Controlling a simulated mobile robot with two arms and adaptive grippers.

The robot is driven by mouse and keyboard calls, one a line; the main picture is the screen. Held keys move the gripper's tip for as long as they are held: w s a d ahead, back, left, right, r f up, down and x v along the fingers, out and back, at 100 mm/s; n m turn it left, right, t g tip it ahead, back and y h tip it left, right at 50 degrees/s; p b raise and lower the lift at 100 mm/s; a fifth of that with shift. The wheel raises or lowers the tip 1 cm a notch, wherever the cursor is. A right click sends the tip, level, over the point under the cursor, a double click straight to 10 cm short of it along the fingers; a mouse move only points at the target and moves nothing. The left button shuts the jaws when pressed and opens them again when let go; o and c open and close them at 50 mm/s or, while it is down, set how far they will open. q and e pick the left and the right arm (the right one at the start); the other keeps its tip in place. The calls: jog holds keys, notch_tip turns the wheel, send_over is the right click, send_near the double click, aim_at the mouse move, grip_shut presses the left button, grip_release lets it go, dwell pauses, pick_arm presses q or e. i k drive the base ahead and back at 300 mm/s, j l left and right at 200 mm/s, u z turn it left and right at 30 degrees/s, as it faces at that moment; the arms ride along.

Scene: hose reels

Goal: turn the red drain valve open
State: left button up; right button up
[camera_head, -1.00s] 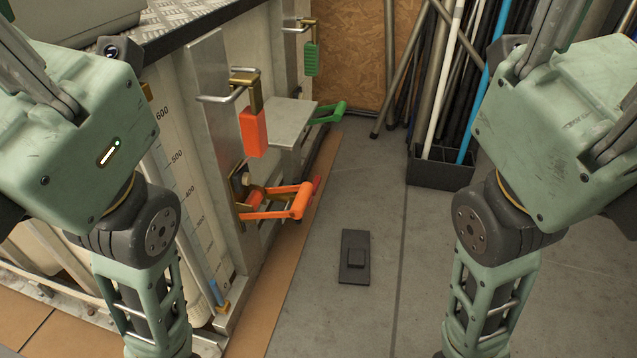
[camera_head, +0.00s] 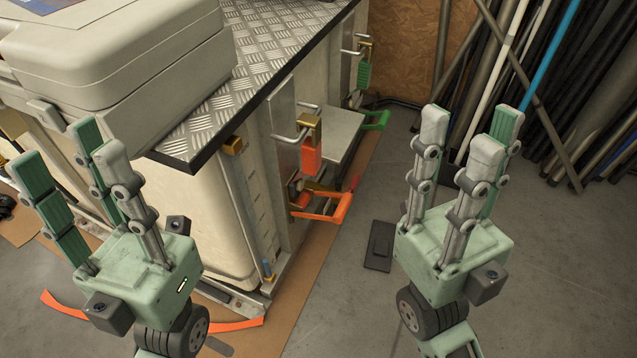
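An orange-red lever handle (camera_head: 336,212) sticks out low from the front of the pale tank unit, with a red tip (camera_head: 355,183) behind it. An orange-red block (camera_head: 312,158) hangs from a brass fitting above it. Which of these is the drain valve's handle is not certain. My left gripper (camera_head: 75,152) is open and empty, fingers up, left of the tank corner and well away from the lever. My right gripper (camera_head: 470,138) is open and empty, fingers up, over the floor to the right of the lever. Neither touches anything.
A green lever (camera_head: 376,119) and green block (camera_head: 364,75) sit farther along the tank. A checker-plate top (camera_head: 265,50) overhangs, bearing a beige case (camera_head: 130,55). A dark pad (camera_head: 379,246) and orange strip (camera_head: 230,325) lie on the floor. Pipes (camera_head: 500,75) lean behind.

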aim_at(352, 187)
jog(key=l+u, duration=1.35)
jog(key=l, duration=0.15)
jog(key=k+l+u, duration=0.25)
jog(key=l+u, duration=0.2)
